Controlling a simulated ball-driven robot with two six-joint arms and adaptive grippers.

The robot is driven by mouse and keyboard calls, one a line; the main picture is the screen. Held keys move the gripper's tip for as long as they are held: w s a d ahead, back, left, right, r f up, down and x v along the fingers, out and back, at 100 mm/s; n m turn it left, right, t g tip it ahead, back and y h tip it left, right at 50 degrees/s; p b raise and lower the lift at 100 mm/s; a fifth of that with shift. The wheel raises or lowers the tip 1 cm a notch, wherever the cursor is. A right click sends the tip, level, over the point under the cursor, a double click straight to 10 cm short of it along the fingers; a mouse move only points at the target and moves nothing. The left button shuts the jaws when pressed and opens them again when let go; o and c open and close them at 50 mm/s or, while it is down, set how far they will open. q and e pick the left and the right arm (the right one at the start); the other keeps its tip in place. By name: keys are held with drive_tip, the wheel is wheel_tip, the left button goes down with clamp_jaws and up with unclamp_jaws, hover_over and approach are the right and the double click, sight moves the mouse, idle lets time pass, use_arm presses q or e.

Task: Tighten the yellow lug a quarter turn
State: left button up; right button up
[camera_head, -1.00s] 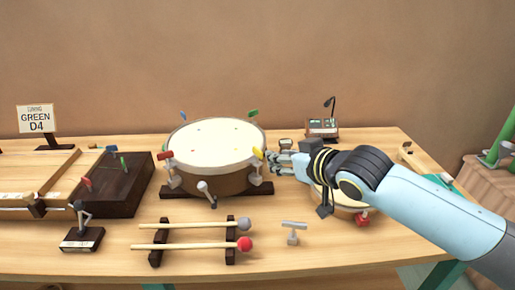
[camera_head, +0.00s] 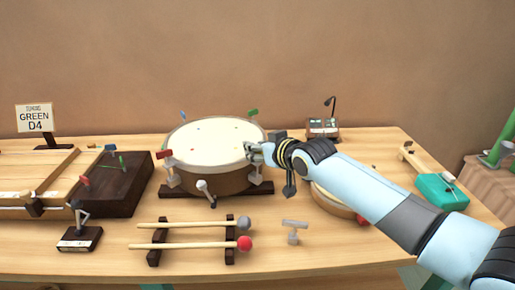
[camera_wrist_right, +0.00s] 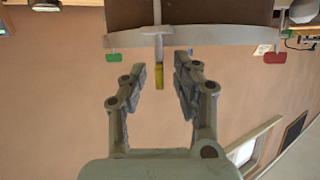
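The round drum (camera_head: 215,143) stands on a dark base in the middle of the table, with coloured lugs around its rim. The yellow lug (camera_wrist_right: 159,77) shows in the right wrist view as a narrow yellow tab on a metal rod. In the head view my right gripper hides it. My right gripper (camera_head: 254,153) is at the drum's right rim. In the right wrist view its fingers (camera_wrist_right: 160,74) are open, one on each side of the yellow lug, with gaps visible. My left gripper is out of view.
The red lug (camera_head: 166,154) and green lug (camera_head: 252,112) sit elsewhere on the rim. A smaller drum (camera_head: 335,205) lies under my right arm. A meter box (camera_head: 323,127) stands behind.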

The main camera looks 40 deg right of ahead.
clamp_jaws()
drive_tip(key=shift+m+h, duration=0.5)
drive_tip(key=shift+h, duration=0.1)
